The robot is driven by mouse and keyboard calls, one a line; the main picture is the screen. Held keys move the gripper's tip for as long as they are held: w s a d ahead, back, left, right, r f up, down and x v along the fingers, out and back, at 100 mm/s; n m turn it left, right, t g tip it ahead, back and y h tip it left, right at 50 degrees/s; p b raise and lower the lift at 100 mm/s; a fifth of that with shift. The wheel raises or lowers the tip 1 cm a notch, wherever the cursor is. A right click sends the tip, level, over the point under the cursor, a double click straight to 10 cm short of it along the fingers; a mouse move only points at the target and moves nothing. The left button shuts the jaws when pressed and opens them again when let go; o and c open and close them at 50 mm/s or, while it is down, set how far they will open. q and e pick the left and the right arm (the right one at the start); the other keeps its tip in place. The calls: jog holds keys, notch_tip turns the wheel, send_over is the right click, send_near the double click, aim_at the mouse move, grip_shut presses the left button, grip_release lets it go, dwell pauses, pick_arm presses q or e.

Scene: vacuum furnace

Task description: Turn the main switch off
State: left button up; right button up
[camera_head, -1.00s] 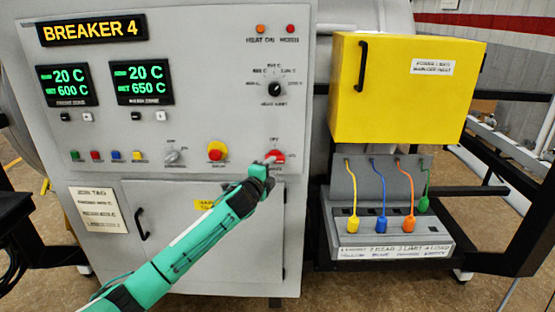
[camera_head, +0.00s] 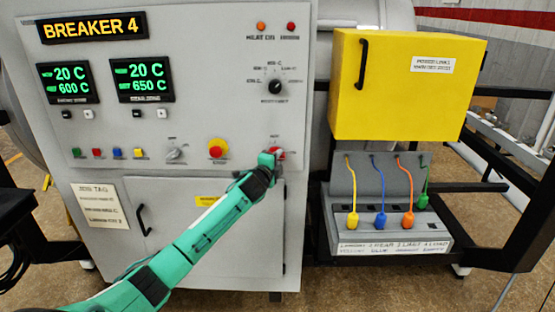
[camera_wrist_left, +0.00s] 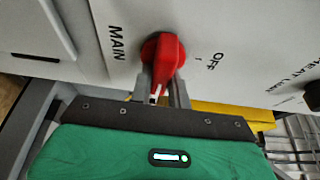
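The main switch (camera_head: 278,154) is a red rotary knob at the lower right of the grey panel, with an OFF label above it. It also shows in the left wrist view (camera_wrist_left: 165,52), between the words MAIN and OFF. Its white-marked handle end points down toward my gripper there, not at OFF. My left gripper (camera_head: 267,161) is at the knob from the lower left. In the left wrist view its two fingers (camera_wrist_left: 163,93) sit close on either side of the handle and appear shut on it. The right gripper is not in view.
A red-and-yellow emergency button (camera_head: 216,150) and a grey selector (camera_head: 174,155) sit left of the switch. A yellow box (camera_head: 400,100) stands to the right, above a unit with several coloured plugs (camera_head: 382,220). The panel in front of the switch is otherwise clear.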

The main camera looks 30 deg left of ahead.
pick_arm(q)
grip_shut()
jog(key=shift+f, duration=0.1)
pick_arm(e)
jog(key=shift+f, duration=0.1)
